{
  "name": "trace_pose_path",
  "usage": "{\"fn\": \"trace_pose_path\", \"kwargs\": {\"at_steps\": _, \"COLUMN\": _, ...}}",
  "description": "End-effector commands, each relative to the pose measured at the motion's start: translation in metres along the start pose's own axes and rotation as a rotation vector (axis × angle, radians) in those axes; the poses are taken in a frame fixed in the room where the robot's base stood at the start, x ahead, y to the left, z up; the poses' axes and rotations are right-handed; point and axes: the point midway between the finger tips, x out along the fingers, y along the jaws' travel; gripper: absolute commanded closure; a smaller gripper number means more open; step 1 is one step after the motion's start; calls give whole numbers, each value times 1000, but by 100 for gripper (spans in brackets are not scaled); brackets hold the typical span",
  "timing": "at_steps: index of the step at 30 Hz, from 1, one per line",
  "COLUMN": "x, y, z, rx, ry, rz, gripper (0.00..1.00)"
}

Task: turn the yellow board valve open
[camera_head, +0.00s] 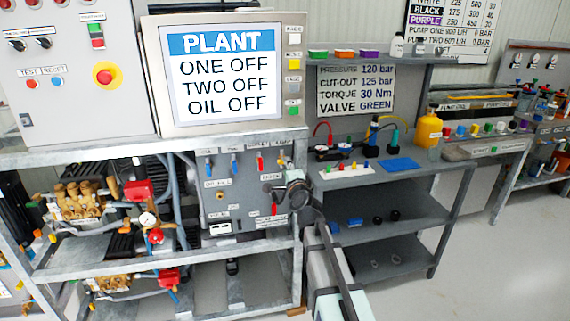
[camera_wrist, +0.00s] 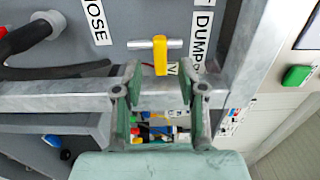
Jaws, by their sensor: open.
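The yellow valve handle (camera_wrist: 160,56) shows in the wrist view on the grey board, between the HOSE and DUMP labels. It lies across a short silver pipe. My gripper (camera_wrist: 160,78) is open, with its two green-grey fingers on either side of the picture's middle and nothing held. The handle appears beyond the fingertips, roughly centred between them; I cannot tell the remaining distance. In the head view my gripper (camera_head: 290,188) is in front of the right part of the valve board (camera_head: 218,203) and hides some of it. A bit of the yellow handle (camera_head: 281,158) shows just above it.
A grey frame rail (camera_wrist: 60,102) crosses the wrist view close to the fingers. Red valve handles (camera_head: 260,164) and blue ones sit on the same board. A shelf (camera_head: 385,170) with small parts stands to the right. The plant screen (camera_head: 222,75) reads ONE OFF, TWO OFF, OIL OFF.

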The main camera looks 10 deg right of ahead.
Motion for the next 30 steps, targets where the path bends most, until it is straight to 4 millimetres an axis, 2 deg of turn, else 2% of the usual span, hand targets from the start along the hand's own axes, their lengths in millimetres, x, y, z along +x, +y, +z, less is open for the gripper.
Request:
{"fn": "trace_pose_path", "kwargs": {"at_steps": 1, "x": 12, "y": 0, "z": 0, "rx": 0, "ry": 0, "rz": 0, "gripper": 59}}
{"fn": "trace_pose_path", "kwargs": {"at_steps": 7, "x": 32, "y": 0, "z": 0, "rx": 0, "ry": -1, "rz": 0, "gripper": 59}}
{"fn": "trace_pose_path", "kwargs": {"at_steps": 20, "x": 37, "y": 0, "z": 0, "rx": 0, "ry": 0, "rz": 0, "gripper": 59}}
{"fn": "trace_pose_path", "kwargs": {"at_steps": 21, "x": 37, "y": 0, "z": 0, "rx": 0, "ry": -1, "rz": 0, "gripper": 74}}
{"fn": "trace_pose_path", "kwargs": {"at_steps": 23, "x": 37, "y": 0, "z": 0, "rx": 0, "ry": 0, "rz": 0, "gripper": 95}}
{"fn": "trace_pose_path", "kwargs": {"at_steps": 24, "x": 37, "y": 0, "z": 0, "rx": 0, "ry": 0, "rz": 0, "gripper": 100}}
{"fn": "trace_pose_path", "kwargs": {"at_steps": 30, "x": 37, "y": 0, "z": 0, "rx": -1, "ry": 0, "rz": 0, "gripper": 100}}
